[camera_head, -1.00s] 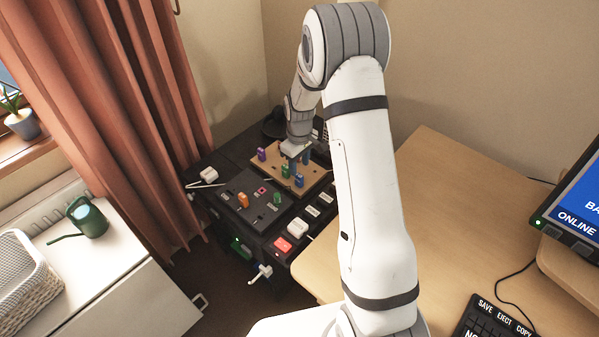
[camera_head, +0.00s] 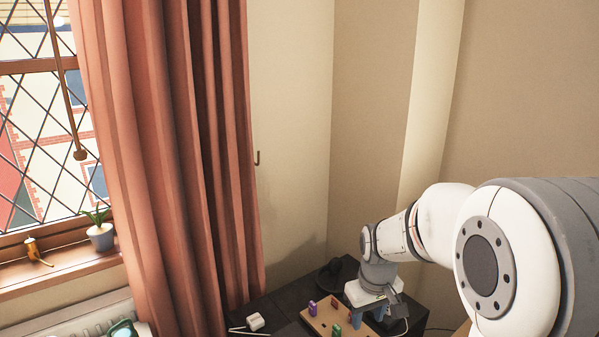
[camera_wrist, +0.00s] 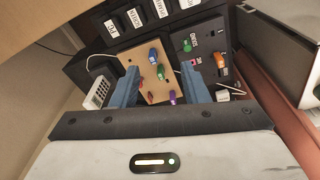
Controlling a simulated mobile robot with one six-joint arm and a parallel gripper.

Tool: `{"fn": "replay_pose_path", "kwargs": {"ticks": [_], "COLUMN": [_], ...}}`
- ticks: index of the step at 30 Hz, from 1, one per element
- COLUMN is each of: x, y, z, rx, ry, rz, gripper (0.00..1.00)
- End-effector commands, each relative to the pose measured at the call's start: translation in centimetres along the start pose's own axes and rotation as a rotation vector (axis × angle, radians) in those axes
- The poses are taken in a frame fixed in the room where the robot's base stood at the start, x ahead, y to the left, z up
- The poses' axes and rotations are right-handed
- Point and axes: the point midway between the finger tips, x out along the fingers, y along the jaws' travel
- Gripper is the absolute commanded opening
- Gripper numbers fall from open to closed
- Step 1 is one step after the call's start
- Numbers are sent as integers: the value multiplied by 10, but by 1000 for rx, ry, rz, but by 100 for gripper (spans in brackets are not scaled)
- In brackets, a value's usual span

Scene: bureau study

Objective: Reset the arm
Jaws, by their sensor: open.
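My gripper (camera_wrist: 159,88) shows in the wrist view with its two blue fingers spread apart and nothing between them. In the head view my gripper (camera_head: 367,314) hangs at the end of my arm, close above the wooden board (camera_head: 325,324). In the wrist view the board (camera_wrist: 133,60) shows beyond and between the fingers, with several coloured pieces on it, among them a blue one (camera_wrist: 153,56) and a purple one (camera_wrist: 173,97). In the head view a purple piece (camera_head: 312,307) and a green piece (camera_head: 336,330) stand on the board.
A dark panel (camera_wrist: 200,42) with a green piece (camera_wrist: 187,45) and an orange piece (camera_wrist: 219,72) lies beside the board. White labelled switches (camera_wrist: 135,17) line the dark cabinet. A red curtain (camera_head: 180,150) and a window sill (camera_head: 65,272) with a potted plant (camera_head: 101,236) are at left.

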Motion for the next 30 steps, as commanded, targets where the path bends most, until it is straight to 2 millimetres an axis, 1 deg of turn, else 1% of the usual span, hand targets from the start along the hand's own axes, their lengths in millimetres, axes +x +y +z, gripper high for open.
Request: {"fn": "replay_pose_path", "kwargs": {"ticks": [1, 6, 12, 16, 18, 22, 30], "x": [-13, -45, -69, -76, -78, -79, -79], "y": [-4, -18, -36, -45, -48, -52, -53], "z": [12, 54, 105, 131, 142, 152, 155], "rx": [24, 118, 226, 283, 305, 329, 335], "ry": [15, 47, 83, 103, 109, 116, 117], "rz": [5, 14, 21, 23, 23, 23, 23], "gripper": [41, 41, 41, 41, 41, 41, 41]}}
